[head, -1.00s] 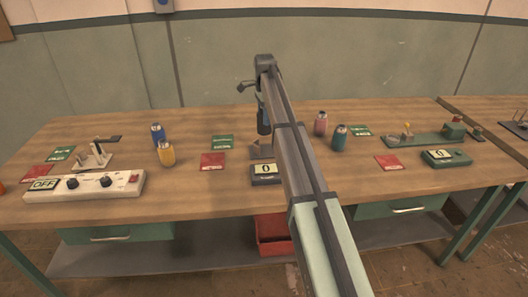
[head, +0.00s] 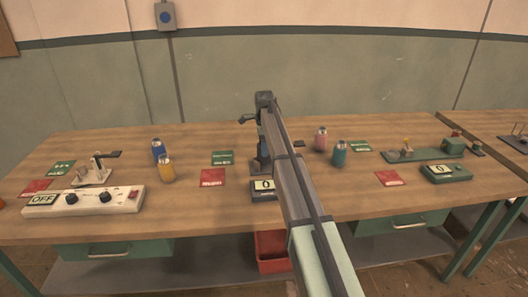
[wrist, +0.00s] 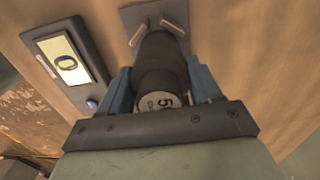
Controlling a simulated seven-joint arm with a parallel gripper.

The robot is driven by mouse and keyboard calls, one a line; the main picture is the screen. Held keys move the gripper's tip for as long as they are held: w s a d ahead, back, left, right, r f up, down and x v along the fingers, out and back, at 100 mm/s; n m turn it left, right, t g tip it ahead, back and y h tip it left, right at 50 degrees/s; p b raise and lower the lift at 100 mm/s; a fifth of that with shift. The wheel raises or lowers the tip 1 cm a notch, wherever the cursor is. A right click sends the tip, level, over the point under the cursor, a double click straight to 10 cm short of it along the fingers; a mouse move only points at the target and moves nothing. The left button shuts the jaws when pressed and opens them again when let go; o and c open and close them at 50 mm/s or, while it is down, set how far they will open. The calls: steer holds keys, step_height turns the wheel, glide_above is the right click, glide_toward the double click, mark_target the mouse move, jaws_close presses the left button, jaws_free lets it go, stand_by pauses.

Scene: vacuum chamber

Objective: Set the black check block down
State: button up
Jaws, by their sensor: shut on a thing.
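The black check block (wrist: 160,62) is a dark cylinder with a pale label on its near end, in the wrist view. My gripper (wrist: 160,88) is shut on it, with one blue finger on each side. Just past the block's far end is a grey plate (wrist: 139,17) with two pale bars. I cannot tell whether the block touches the plate or the bench. In the head view my gripper (head: 262,163) is low over the bench, behind the middle display box, and the block cannot be made out.
The display box (head: 263,185) reads 0 and stands close by; it also shows in the wrist view (wrist: 66,58). A red card (head: 212,177) and a green card (head: 222,157) lie left. Pink (head: 320,140) and teal (head: 339,154) bottles stand right. Bare wood (head: 110,147) lies at the back left.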

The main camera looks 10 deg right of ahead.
steer(key=shift+f, duration=1.15)
steer(key=shift+f, duration=0.2)
steer(key=o, duration=1.3)
steer(key=shift+c, duration=0.2)
steer(key=shift+r, duration=0.15)
step_height(320, 180, up, 12)
steer(key=shift+r, duration=0.1)
steer(key=shift+o, duration=0.2)
